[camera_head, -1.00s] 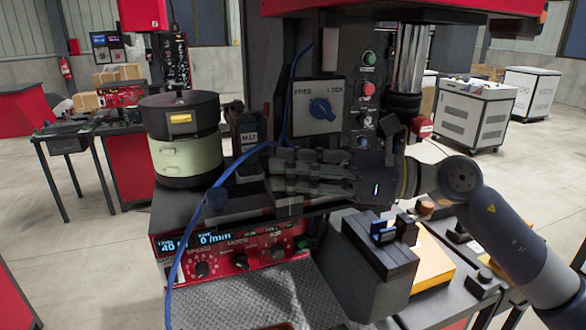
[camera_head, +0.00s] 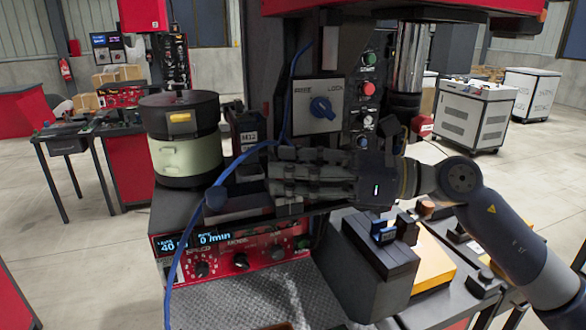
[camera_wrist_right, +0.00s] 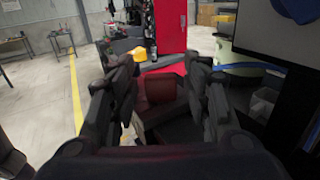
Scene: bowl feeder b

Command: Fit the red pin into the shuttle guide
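My right gripper (camera_head: 278,186) reaches in from the right, level, pointing left, just above the feeder's front ledge. In the right wrist view its two fingers (camera_wrist_right: 160,78) stand apart, so it looks open. A dark red block-like shape (camera_wrist_right: 157,89) shows between the fingertips there; I cannot tell whether it is the red pin or something behind, and no contact shows. I cannot make out the red pin in the head view. A dark fixture block (camera_head: 372,255) with a blue piece stands below my right wrist; I cannot tell which part is the shuttle guide. My left gripper is out of view.
The bowl feeder (camera_head: 184,155) stands left of my fingers. A blue cable (camera_head: 226,176) hangs close to the fingertips. The red control panel (camera_head: 240,252) is below. A lever-switch panel (camera_head: 318,106) and buttons are behind. A yellow-orange block (camera_head: 434,262) lies right of the fixture.

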